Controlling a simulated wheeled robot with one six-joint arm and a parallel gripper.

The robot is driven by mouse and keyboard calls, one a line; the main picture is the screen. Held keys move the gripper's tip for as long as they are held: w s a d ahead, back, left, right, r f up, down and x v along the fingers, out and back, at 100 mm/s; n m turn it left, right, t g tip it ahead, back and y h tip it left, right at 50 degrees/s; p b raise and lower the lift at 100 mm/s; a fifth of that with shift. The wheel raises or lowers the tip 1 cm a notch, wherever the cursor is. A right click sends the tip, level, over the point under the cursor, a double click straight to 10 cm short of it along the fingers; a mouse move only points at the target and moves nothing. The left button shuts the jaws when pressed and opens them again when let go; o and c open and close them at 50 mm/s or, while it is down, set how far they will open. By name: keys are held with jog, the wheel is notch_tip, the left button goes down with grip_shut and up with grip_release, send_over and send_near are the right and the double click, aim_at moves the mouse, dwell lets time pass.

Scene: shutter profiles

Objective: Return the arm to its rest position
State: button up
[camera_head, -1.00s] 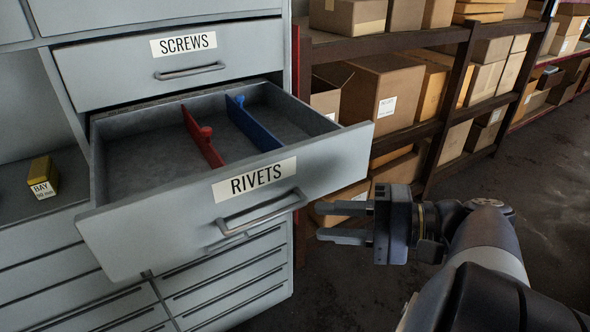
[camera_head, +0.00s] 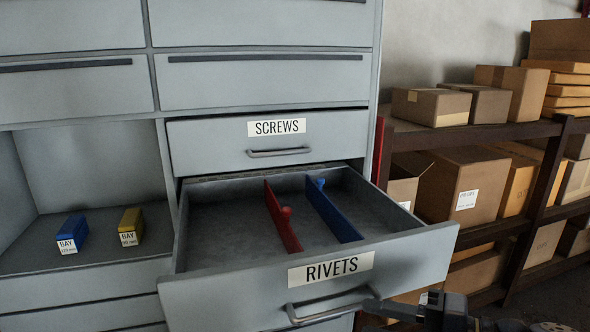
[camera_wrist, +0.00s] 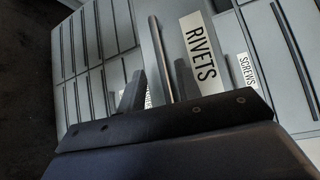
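My gripper (camera_head: 400,308) shows only partly at the bottom edge of the head view, just right of the RIVETS drawer's handle (camera_head: 330,307). In the wrist view my gripper (camera_wrist: 158,86) has its two fingers apart, with nothing held between them. The handle (camera_wrist: 160,60) appears beyond and between the fingers, and they look clear of it. My arm is mostly below the head view. The RIVETS drawer (camera_head: 230,300) is pulled out, with a red divider (camera_head: 283,217) and a blue divider (camera_head: 332,212) standing in it.
The SCREWS drawer (camera_head: 215,145) above is nearly shut. A blue BAY block (camera_head: 73,233) and a yellow BAY block (camera_head: 131,226) sit on the cabinet shelf (camera_head: 95,258) at left. A rack (camera_head: 470,135) with cardboard boxes stands at right. Some floor (camera_head: 565,300) is bare at lower right.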

aim_at(345, 313)
jog(key=shift+x, duration=3.2)
